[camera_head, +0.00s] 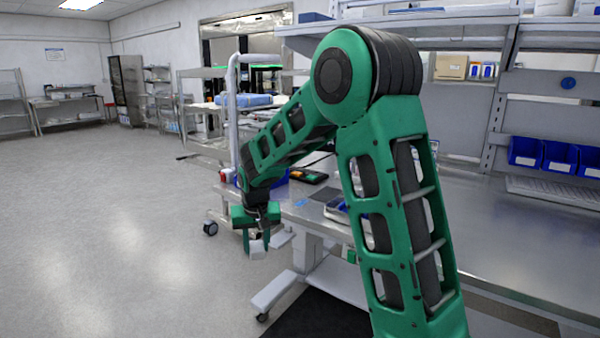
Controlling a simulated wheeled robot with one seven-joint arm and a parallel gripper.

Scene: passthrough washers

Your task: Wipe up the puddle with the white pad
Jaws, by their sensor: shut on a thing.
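My gripper (257,238) hangs at the end of my green arm, left of the steel table's near left end. I cannot tell whether the pad touches anything. I cannot make out a puddle; my arm hides part of the table top.
The steel table (500,235) runs to the right, with blue bins (560,157) at its back. A dark device (308,176) lies on it behind my arm. A wheeled cart (205,140) stands behind. The grey floor (110,230) at left is clear.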

